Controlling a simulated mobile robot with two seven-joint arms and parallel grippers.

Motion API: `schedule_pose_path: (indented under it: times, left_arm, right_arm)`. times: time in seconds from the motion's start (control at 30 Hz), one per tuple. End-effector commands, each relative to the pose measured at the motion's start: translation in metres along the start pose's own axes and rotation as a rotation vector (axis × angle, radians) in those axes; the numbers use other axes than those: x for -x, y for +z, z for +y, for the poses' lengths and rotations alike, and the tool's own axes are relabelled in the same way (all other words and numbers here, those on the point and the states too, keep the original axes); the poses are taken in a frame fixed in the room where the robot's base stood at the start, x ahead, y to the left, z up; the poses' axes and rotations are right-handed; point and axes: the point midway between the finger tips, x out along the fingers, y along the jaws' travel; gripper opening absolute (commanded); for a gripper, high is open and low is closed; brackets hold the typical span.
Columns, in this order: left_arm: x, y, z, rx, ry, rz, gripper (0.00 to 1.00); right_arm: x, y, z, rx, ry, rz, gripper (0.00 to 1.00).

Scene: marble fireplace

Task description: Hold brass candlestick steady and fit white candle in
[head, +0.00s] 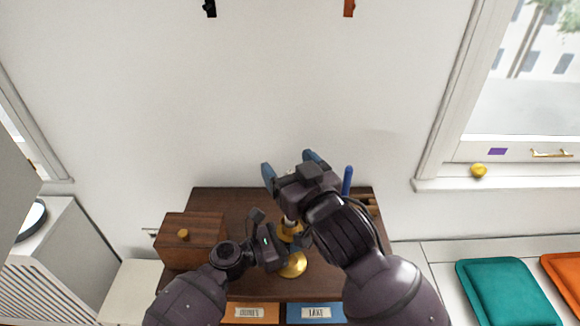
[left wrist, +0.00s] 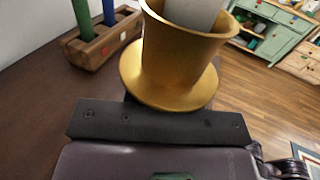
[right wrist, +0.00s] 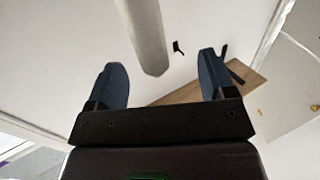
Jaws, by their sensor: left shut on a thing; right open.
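The brass candlestick (head: 292,266) stands on the dark wooden top, its round base showing in the head view. My left gripper (head: 281,231) is shut on it below its flared cup, which fills the top of the left wrist view (left wrist: 178,60). The white candle (left wrist: 190,12) is in the mouth of the cup; how deep it sits is hidden. In the head view only a short pale piece of the candle (head: 289,221) shows. My right gripper (head: 289,165) is open above. In the right wrist view the candle (right wrist: 147,35) lies between the spread blue fingers, apart from both.
A wooden box with a knob (head: 190,245) stands at the left of the wooden top (head: 215,205). A wooden block (left wrist: 103,45) holding blue and green sticks is at the back right, close to my right arm. Orange (head: 250,313) and blue (head: 315,313) labelled panels line the front.

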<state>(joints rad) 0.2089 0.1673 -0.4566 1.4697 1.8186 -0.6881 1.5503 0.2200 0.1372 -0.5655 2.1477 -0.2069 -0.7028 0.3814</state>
Motion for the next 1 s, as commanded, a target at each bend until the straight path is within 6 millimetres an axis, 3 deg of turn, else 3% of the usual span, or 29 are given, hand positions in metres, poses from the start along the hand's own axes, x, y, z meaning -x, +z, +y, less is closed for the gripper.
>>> schedule_pose_path:
  times: [0.1, 0.13, 0.33, 0.67, 1.0]
  left_arm:
    - [0.000, 0.000, 0.000, 0.000, 0.000, 0.000, 0.00]
    - [0.000, 0.000, 0.000, 0.000, 0.000, 0.000, 0.26]
    - [0.000, 0.000, 0.000, 0.000, 0.000, 0.000, 0.54]
    - [0.004, 0.000, 0.000, 0.000, 0.001, 0.000, 0.54]
    - [0.051, -0.001, 0.000, 0.000, 0.002, 0.001, 0.54]
  right_arm:
    - [0.000, 0.000, 0.000, 0.000, 0.000, 0.000, 0.77]
    - [0.000, 0.000, 0.000, 0.000, 0.000, 0.000, 0.77]
    - [0.000, 0.000, 0.000, 0.000, 0.000, 0.000, 0.77]
    - [0.000, 0.000, 0.000, 0.000, 0.000, 0.000, 0.77]
    - [0.000, 0.000, 0.000, 0.000, 0.000, 0.000, 0.77]
